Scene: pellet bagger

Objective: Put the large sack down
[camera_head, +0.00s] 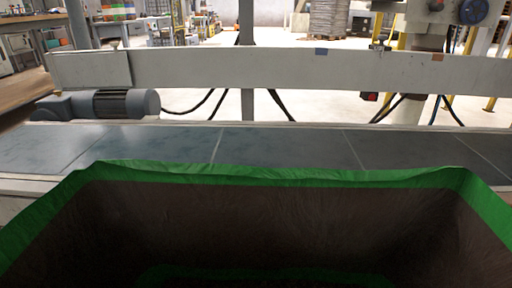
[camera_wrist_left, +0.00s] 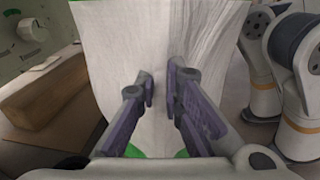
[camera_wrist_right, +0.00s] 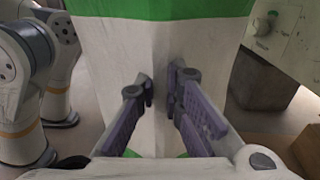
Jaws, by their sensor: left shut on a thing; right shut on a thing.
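The large sack (camera_head: 290,179) fills the lower part of the head view, its open mouth facing up with a green rim and a dark inside. It stands in front of the conveyor belt. In the left wrist view its white side (camera_wrist_left: 120,45) lies before my left gripper (camera_wrist_left: 158,92), whose fingers are shut on it. In the right wrist view the white side with a green band (camera_wrist_right: 105,55) lies before my right gripper (camera_wrist_right: 162,90), also shut on it. The grippers are hidden in the head view. The sack's bottom is hidden.
The grey conveyor belt (camera_head: 285,147) runs across behind the sack, with a pale guard rail (camera_head: 280,70) and a motor (camera_head: 125,104) beyond. Its visible stretch is clear. A wooden block (camera_wrist_left: 45,98) is at left in the left wrist view.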

